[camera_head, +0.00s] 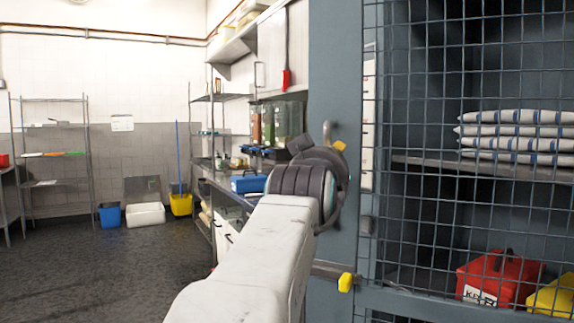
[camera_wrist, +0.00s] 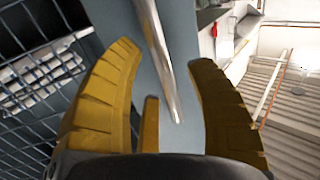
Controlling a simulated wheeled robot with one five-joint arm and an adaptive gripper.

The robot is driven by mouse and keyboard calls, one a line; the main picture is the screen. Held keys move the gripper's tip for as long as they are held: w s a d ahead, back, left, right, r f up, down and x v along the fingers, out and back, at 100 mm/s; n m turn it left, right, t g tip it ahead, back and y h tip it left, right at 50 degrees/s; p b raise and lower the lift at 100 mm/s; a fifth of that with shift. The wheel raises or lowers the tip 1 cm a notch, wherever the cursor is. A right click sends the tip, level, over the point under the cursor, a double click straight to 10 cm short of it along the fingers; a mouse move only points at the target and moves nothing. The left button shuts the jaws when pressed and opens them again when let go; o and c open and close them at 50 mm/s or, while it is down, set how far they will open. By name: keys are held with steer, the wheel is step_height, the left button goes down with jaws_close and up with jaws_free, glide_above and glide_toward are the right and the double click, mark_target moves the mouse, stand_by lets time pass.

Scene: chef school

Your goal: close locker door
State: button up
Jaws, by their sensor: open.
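The blue-grey locker (camera_head: 335,85) fills the right of the head view. Its wire mesh door (camera_head: 440,296) stands in front of the shelves; I cannot tell how far ajar it is. My gripper (camera_wrist: 164,56) is open, with yellow fingers spread. In the wrist view a shiny metal bar (camera_wrist: 158,50) shows between the fingers, in front of a blue-grey panel (camera_wrist: 118,22); contact is not visible. In the head view my wrist is in front of the locker's left upright and hides most of the fingers.
Inside the locker are folded striped cloths (camera_head: 515,135), a red box (camera_head: 500,278) and a yellow box (camera_head: 553,298). A counter (camera_head: 222,185) with jars stands left of the locker. Open dark floor (camera_head: 90,265) lies at the left, with bins along the far wall.

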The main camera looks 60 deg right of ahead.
steer(key=shift+w+d, duration=0.15)
steer(key=shift+d, duration=0.6)
jaws_close()
